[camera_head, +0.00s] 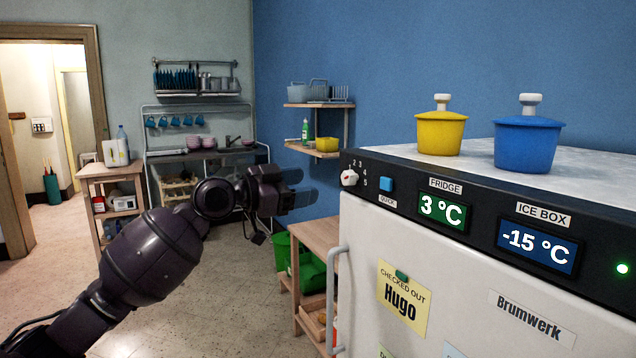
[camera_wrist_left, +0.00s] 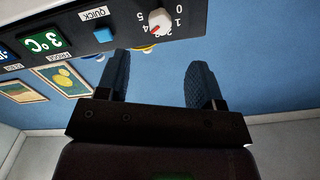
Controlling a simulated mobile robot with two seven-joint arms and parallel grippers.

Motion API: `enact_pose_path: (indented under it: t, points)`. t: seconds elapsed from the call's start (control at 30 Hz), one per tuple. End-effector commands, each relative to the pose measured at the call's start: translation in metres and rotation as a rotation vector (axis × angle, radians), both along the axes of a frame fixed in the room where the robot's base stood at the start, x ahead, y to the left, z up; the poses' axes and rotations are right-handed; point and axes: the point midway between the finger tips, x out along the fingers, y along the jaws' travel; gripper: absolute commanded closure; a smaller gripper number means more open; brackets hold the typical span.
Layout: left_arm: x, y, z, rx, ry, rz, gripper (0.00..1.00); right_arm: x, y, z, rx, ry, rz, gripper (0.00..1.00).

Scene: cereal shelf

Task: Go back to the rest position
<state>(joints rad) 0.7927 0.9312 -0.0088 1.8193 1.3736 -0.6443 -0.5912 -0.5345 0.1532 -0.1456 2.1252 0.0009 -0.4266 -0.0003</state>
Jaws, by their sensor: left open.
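My left gripper (camera_head: 304,188) is in mid-air in front of the fridge, left of its control panel in the head view. Its two dark blue fingers stand apart with nothing between them in the left wrist view (camera_wrist_left: 158,72). The fridge (camera_head: 362,240) has a white dial (camera_head: 349,177) and a blue button (camera_head: 386,184) on its dark panel. In the left wrist view the dial (camera_wrist_left: 160,21) and button (camera_wrist_left: 101,34) lie beyond the fingers, apart from them. The fridge display (camera_head: 443,212) reads 3 °C and the ice box display (camera_head: 537,245) reads -15 °C. My right gripper is not shown.
A yellow pot (camera_head: 440,133) and a blue pot (camera_head: 527,144) stand on the fridge top. A wooden shelf unit (camera_head: 318,232) with a green crate (camera_head: 308,272) stands beside the fridge. A small wooden table (camera_head: 97,172) is at the left. The floor (camera_head: 235,285) between them is clear.

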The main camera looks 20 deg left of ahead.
Motion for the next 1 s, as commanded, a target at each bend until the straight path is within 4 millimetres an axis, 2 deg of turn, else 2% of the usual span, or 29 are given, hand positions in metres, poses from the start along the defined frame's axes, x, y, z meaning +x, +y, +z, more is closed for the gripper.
enact_pose_path:
  t: [0.27, 0.83, 1.0]
  points:
    - [-0.011, 0.008, 0.0, 0.001, -0.001, 0.0, 0.39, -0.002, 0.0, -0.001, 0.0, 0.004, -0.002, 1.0]
    - [-0.011, 0.009, 0.001, -0.032, 0.019, 0.002, 0.39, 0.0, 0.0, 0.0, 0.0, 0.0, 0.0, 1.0]
    - [-0.005, 0.016, 0.006, -0.041, -0.012, 0.088, 0.39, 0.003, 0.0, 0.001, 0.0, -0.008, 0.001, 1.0]
